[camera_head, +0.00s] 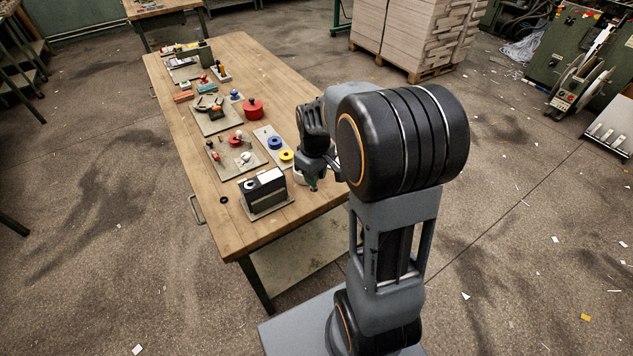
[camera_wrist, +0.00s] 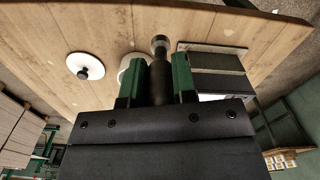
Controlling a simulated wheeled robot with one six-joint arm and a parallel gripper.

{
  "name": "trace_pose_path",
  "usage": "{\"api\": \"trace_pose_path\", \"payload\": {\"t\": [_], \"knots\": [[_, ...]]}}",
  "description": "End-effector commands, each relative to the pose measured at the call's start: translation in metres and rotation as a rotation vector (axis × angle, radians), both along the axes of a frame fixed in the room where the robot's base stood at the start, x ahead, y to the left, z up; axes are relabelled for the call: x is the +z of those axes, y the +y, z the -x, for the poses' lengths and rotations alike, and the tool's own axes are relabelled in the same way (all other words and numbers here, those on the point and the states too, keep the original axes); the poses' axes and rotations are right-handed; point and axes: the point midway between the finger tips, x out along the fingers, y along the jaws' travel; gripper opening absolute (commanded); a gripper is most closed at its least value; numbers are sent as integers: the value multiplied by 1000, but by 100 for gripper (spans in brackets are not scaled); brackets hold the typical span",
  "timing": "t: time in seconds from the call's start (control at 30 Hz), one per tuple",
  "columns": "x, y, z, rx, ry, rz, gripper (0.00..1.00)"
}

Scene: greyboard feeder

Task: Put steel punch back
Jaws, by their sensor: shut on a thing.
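My gripper (camera_wrist: 159,78) is shut on a dark cylindrical tool with a bright steel tip, the steel punch (camera_wrist: 160,46), in the wrist view. The punch lies between the two green fingers, and its tip extends past them over the wooden table. In the head view my gripper (camera_head: 314,181) is over the table's right edge area, just right of a black box. The punch cannot be made out there. A pale round item (camera_wrist: 124,68) is partly hidden behind the left finger in the wrist view; a pale item (camera_head: 298,178) also shows beside my gripper in the head view.
The black box (camera_head: 262,187) stands on a grey board on the wooden table (camera_head: 230,232). Blue (camera_head: 274,142) and yellow (camera_head: 286,156) rings, a red pot (camera_head: 253,109) and several tool boards lie farther back. A white disc with a black knob (camera_wrist: 84,66) shows in the wrist view.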

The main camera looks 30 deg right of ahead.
Motion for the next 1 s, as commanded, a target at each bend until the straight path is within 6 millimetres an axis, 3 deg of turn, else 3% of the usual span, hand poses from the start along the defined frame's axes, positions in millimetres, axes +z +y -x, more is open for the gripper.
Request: {"api": "trace_pose_path", "payload": {"t": [0.2, 0.57, 0.83, 1.0], "knots": [[-35, -14, -22, 2, 5, -1, 2], [-51, -21, -34, 4, 2, 0, 2], [-82, -22, -35, 4, 4, -1, 2], [-85, -22, -36, 4, 1, -1, 2]]}}
